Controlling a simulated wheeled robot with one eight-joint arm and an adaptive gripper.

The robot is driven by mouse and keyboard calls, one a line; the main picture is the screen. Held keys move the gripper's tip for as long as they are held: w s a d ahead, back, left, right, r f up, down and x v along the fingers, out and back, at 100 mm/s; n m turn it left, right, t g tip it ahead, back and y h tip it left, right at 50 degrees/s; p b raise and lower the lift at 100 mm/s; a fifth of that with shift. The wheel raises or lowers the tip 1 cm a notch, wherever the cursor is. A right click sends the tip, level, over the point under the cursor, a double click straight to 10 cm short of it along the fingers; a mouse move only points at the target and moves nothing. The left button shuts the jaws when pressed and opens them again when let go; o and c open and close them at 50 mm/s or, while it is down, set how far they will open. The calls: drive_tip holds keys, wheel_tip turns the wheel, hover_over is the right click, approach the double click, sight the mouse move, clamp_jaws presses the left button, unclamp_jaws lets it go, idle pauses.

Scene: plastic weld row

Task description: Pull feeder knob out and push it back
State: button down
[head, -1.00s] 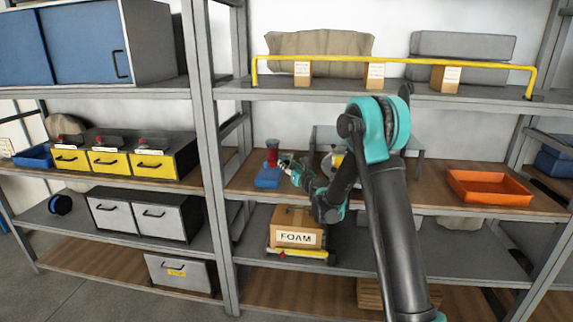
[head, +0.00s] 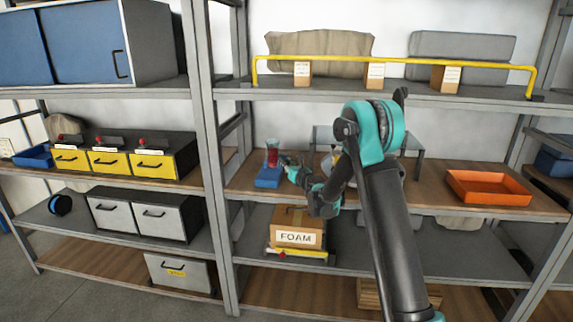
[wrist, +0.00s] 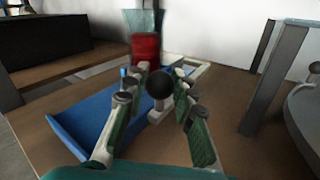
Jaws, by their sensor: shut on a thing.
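The feeder has a blue tray base (head: 268,178) and a red body with a clear top (head: 272,157), standing on the middle wooden shelf. In the wrist view its blue tray (wrist: 82,122), red block (wrist: 145,47) and round black knob (wrist: 159,86) show. My gripper (wrist: 160,76) is shut on the black knob, with one finger on each side of it. In the head view my gripper (head: 286,161) is at the right side of the feeder, and the knob is too small to make out there.
A grey stand (head: 366,131) is to the right of the feeder, partly behind my arm. An orange tray (head: 488,199) sits farther right. A FOAM box (head: 296,239) stands on the shelf below. Bare wood shows between the stand and the orange tray.

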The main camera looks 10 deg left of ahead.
drive_tip(key=shift+s, duration=0.1)
drive_tip(key=s, duration=0.7)
drive_tip(key=shift+s+a, duration=0.1)
drive_tip(key=shift+s, duration=0.3)
drive_tip(key=c, duration=1.2)
unclamp_jaws()
drive_tip(key=v, duration=1.2)
drive_tip(key=shift+c, duration=0.5)
